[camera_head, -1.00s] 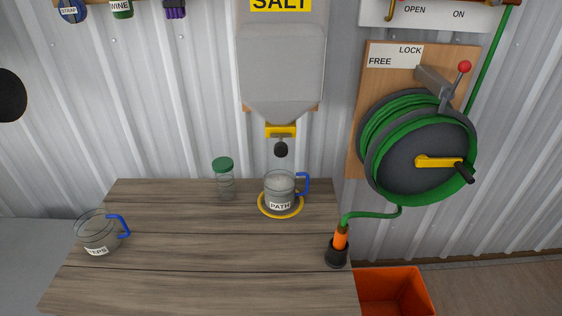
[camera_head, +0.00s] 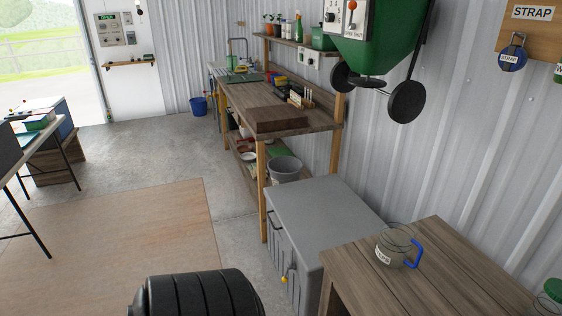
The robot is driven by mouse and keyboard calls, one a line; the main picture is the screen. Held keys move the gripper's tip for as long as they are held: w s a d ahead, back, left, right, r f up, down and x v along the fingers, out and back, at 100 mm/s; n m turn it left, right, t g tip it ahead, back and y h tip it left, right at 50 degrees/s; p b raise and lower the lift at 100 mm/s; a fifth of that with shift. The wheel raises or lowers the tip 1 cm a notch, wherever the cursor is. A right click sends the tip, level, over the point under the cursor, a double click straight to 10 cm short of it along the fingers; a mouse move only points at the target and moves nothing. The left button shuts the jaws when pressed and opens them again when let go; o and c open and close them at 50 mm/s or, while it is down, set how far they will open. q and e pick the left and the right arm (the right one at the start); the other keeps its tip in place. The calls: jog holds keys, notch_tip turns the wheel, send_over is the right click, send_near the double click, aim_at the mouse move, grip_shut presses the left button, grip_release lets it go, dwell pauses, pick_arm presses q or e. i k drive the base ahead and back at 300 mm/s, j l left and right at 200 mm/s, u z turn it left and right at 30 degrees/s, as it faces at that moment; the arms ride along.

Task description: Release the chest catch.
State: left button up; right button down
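A grey chest (camera_head: 322,215) with a flat closed lid stands in the lower middle, between the workbench and a wooden table. Its front faces left and is seen at a steep angle. A small lever with a yellow tip (camera_head: 285,278), which looks like the catch, is on that front. A dark bar handle (camera_head: 272,222) sits higher up, near the lid's edge. The catch is small here, and I cannot tell its exact position. Neither of my grippers is in view.
A black ribbed round object (camera_head: 196,296) stands at the bottom, left of the chest. A wooden table (camera_head: 345,270) with a glass jug (camera_head: 396,248) is close on the right. A workbench (camera_head: 240,98) is behind the chest. The floor with a plywood sheet (camera_head: 125,240) is clear at left.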

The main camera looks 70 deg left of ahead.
aim_at(283, 279)
jog(key=u, duration=1.95)
